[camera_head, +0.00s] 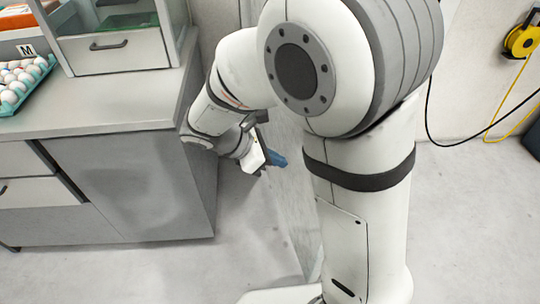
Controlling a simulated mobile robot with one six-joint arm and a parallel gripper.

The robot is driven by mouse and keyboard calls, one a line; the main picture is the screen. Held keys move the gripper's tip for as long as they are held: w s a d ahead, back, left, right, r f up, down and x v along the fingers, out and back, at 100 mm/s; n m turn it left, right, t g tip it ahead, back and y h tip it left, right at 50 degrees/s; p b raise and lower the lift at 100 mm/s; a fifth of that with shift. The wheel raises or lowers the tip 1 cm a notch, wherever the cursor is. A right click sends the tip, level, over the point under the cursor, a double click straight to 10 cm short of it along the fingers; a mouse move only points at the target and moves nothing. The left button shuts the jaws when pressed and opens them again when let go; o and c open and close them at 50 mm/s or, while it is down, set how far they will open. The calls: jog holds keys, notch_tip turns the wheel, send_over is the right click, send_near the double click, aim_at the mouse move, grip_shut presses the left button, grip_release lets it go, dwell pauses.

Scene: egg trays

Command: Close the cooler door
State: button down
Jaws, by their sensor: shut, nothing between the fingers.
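A pale, upright panel (293,215), which looks like the cooler door, stands behind my arm and is seen nearly edge-on. My arm hides much of it, and its handle and hinge do not show. The cooler body cannot be made out clearly. My gripper (277,159), with blue fingertips, is shut and empty. It is low, just right of the grey counter, and points right toward the panel. I cannot tell whether the fingertips touch the panel.
A grey counter (100,118) with drawers fills the left side. On it stand an egg tray (22,94) and a small drawer cabinet (112,52). A yellow cable reel (521,40) hangs on the right wall. Floor is clear between counter and panel.

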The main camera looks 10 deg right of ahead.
jog(key=w+d+f+b, duration=0.1)
jog(key=d+f, duration=0.2)
jog(key=d, duration=0.4)
jog(key=shift+w+d+f+b, duration=0.15)
jog(key=shift+d+f+b, duration=0.1)
jog(key=shift+b, duration=0.1)
